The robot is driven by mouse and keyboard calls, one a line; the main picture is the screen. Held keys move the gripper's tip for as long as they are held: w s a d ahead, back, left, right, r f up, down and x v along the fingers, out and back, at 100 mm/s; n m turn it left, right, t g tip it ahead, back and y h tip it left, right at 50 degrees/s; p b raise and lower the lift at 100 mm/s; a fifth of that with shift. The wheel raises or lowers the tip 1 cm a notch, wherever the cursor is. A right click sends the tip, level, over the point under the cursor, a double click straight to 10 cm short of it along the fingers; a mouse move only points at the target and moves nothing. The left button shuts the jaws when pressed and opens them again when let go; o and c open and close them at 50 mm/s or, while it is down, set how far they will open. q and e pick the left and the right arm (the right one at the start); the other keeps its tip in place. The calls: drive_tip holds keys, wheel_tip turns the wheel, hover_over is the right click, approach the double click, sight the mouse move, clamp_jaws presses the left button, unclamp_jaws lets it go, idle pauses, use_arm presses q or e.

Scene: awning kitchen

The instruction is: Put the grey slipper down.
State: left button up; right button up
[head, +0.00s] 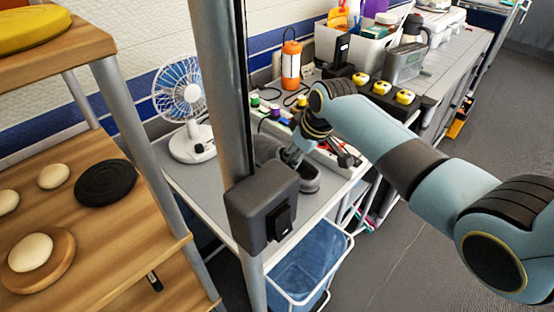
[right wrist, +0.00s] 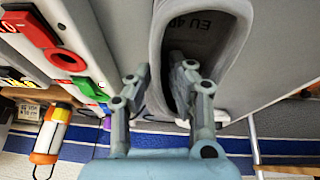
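The grey slipper (head: 310,182) is at the white table, partly hidden behind the metal post and my right gripper in the head view. The right wrist view shows the slipper (right wrist: 238,30) close up, with its dark opening and a size mark inside. My right gripper (head: 293,157) straddles its side wall: in the right wrist view (right wrist: 160,72) one finger is inside the opening and the other outside, with the tips close to the wall. It appears shut on that wall. Whether the sole touches the table is hard to tell. My left gripper is not in view.
A metal post (head: 222,95) with a dark box (head: 262,208) stands in front. A fan (head: 184,100) is left of the slipper; a power strip (head: 325,155) and orange lamp (head: 291,62) are behind it. A blue bin (head: 308,268) is below. A wooden shelf (head: 120,235) is at left.

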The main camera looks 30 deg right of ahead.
clamp_jaws()
drive_tip(key=shift+r, duration=0.1)
